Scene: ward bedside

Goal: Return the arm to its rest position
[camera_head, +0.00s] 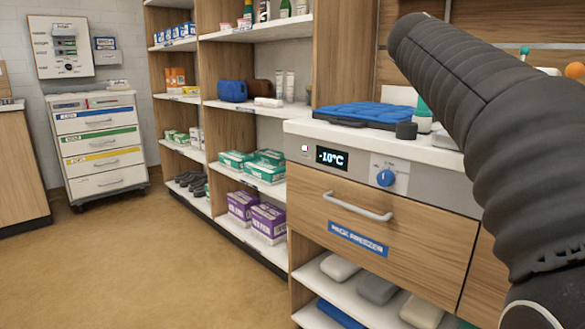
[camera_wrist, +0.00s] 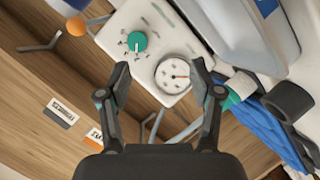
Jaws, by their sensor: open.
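My arm, in a dark ribbed sleeve (camera_head: 490,125), fills the right side of the head view. It reaches up and leftward in front of the cabinet. My gripper is not visible there. In the wrist view my gripper (camera_wrist: 160,68) is open, its two dark fingers spread apart with nothing between them. Beyond the fingers is a white panel with a teal knob (camera_wrist: 137,41) and a round dial (camera_wrist: 173,75). The fingers appear apart from the panel, though the exact distance is unclear.
A pack freezer (camera_head: 380,225) stands below my arm, with a blue quilted pad (camera_head: 362,111) and a dark cylinder (camera_head: 406,130) on top. Stocked shelves (camera_head: 262,32) stand behind, left of it. A drawer cart (camera_head: 98,145) is at far left. The floor (camera_head: 150,265) between is clear.

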